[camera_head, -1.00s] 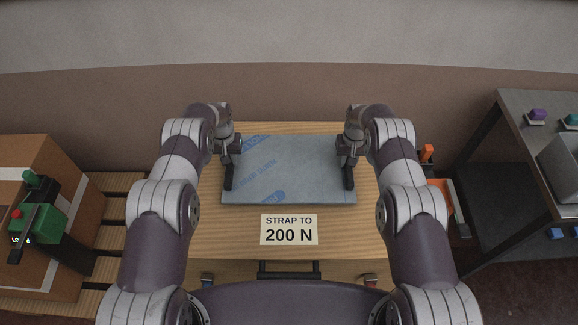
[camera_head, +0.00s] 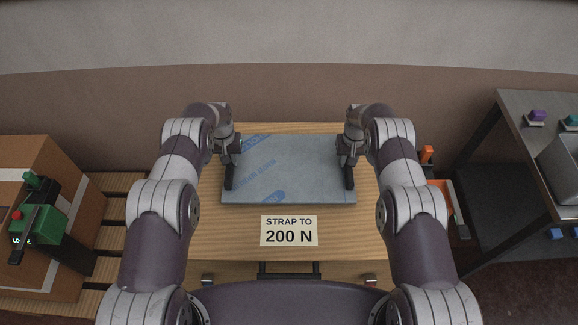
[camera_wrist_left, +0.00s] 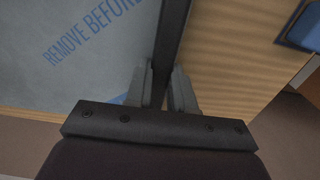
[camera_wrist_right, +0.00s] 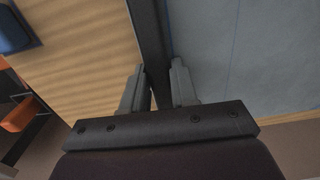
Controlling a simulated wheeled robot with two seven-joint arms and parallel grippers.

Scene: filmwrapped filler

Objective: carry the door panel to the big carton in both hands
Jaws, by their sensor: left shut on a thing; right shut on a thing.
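The door panel (camera_head: 290,172) is a flat grey-blue sheet with blue print on its film, lying level over the wooden table (camera_head: 337,240). I cannot tell whether it touches the tabletop. A dark handle bar stands at each side of it. My left gripper (camera_head: 229,160) is shut on the left bar, which also shows in the left wrist view (camera_wrist_left: 172,45). My right gripper (camera_head: 348,160) is shut on the right bar, also in the right wrist view (camera_wrist_right: 150,45). The big carton (camera_head: 50,160) stands at the left on a slatted pallet, partly cut off by the frame edge.
A green strapping tool (camera_head: 45,222) sits on the carton. A sign reading "STRAP TO 200 N" (camera_head: 289,231) lies on the table's front. A grey metal bench (camera_head: 515,115) with small coloured parts and a bin stands at the right. An orange tool (camera_head: 427,155) is beside the table.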

